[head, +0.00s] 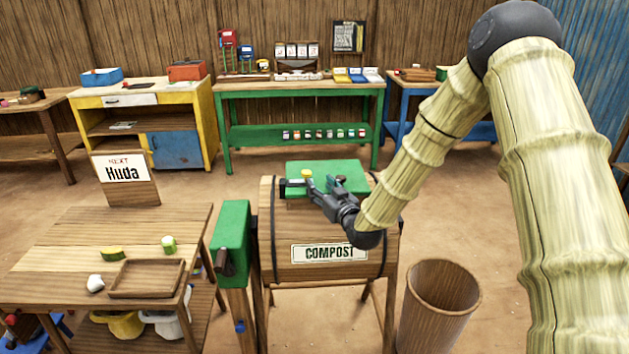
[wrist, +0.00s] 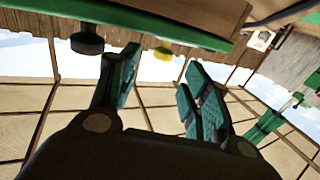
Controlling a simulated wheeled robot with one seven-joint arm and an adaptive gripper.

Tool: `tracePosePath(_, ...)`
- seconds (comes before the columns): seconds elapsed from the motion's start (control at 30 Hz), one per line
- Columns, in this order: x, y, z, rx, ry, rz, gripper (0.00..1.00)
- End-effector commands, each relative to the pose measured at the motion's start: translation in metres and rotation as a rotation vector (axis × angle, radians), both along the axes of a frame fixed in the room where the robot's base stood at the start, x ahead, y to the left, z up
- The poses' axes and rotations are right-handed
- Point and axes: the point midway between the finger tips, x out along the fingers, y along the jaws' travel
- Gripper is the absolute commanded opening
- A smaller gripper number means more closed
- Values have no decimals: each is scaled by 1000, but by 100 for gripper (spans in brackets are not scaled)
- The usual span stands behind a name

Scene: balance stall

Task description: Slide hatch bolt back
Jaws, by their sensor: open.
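The compost barrel (head: 330,228) carries a green hatch (head: 338,172) on top. A yellow knob (head: 306,173) sits at the hatch's left end, with a dark fitting (head: 291,187) beside it. Which of them is the bolt is not clear. My gripper (head: 318,186) is at the hatch's near left side, by the yellow knob. In the wrist view my gripper (wrist: 162,68) is open and empty, and the yellow knob (wrist: 163,53) shows beyond the gap between the fingers, apart from them. A black knob (wrist: 88,43) is left of it below the green edge.
A green box with a crank (head: 232,240) stands at the barrel's left. A wooden table (head: 60,240) with a tray (head: 147,279) is further left. An empty wooden bin (head: 440,290) is at the right. Open floor lies behind the barrel, before the green bench (head: 300,88).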

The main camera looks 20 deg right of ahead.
Motion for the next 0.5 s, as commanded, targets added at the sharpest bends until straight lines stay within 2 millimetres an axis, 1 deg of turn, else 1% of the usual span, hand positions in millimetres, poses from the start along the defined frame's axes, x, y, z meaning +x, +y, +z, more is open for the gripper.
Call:
tracePosePath(0.03, -7, -2, 0, 1, 0, -1, 48)
tracePosePath(0.1, -16, -4, 0, 0, 1, 0, 48)
tracePosePath(0.2, -23, -5, 0, -1, -1, 0, 48)
tracePosePath(0.3, -28, -5, 0, 0, 0, 1, 48)
tracePosePath(0.5, -30, -6, 0, -1, 0, 1, 48)
